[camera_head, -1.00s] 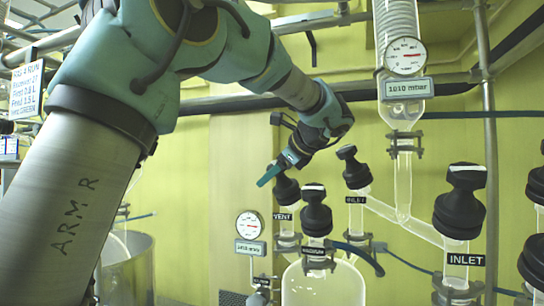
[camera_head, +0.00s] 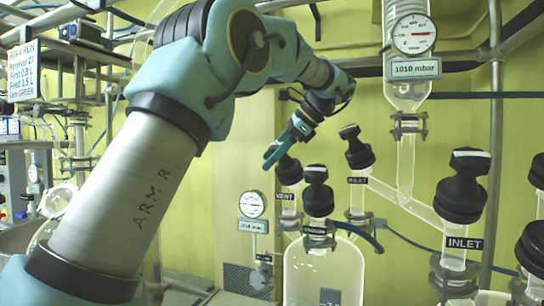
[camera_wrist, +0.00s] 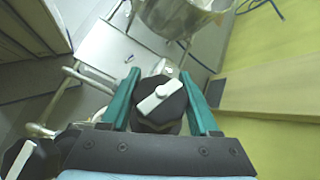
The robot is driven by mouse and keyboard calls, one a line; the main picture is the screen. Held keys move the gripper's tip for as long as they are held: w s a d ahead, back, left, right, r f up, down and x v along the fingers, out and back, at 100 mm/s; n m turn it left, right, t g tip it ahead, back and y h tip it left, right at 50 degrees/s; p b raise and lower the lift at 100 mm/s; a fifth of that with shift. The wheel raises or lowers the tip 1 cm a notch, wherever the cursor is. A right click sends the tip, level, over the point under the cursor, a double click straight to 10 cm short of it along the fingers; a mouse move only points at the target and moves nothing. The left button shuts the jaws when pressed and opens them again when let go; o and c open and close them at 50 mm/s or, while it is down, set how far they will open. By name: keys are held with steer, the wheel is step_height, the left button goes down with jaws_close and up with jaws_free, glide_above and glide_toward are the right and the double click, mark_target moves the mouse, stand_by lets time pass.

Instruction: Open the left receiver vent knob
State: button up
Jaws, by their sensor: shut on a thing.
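The left receiver vent knob (camera_head: 289,171) is a black knob on a glass neck, above a label reading VENT. In the wrist view the knob (camera_wrist: 160,106) has a white bar across its top, lying diagonally from lower left to upper right. My gripper (camera_head: 275,154) is at the knob's upper left in the head view. In the wrist view my gripper's (camera_wrist: 164,92) teal fingers stand on both sides of the knob, and it is shut on it. The glass neck under the knob is mostly hidden in the wrist view.
A black VACUUM knob (camera_head: 318,192) stands close at the right front on the same vessel. INLET knobs (camera_head: 357,147) (camera_head: 464,187) stand further right. A pressure gauge (camera_head: 253,204) is at the left. Another black knob (camera_wrist: 30,158) shows at the wrist view's lower left.

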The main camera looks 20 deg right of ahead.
steer(key=shift+f, duration=0.15)
steer(key=o, duration=1.4)
steer(key=v, duration=0.7)
steer(key=shift+d+r, duration=0.1)
steer(key=shift+r, duration=0.15)
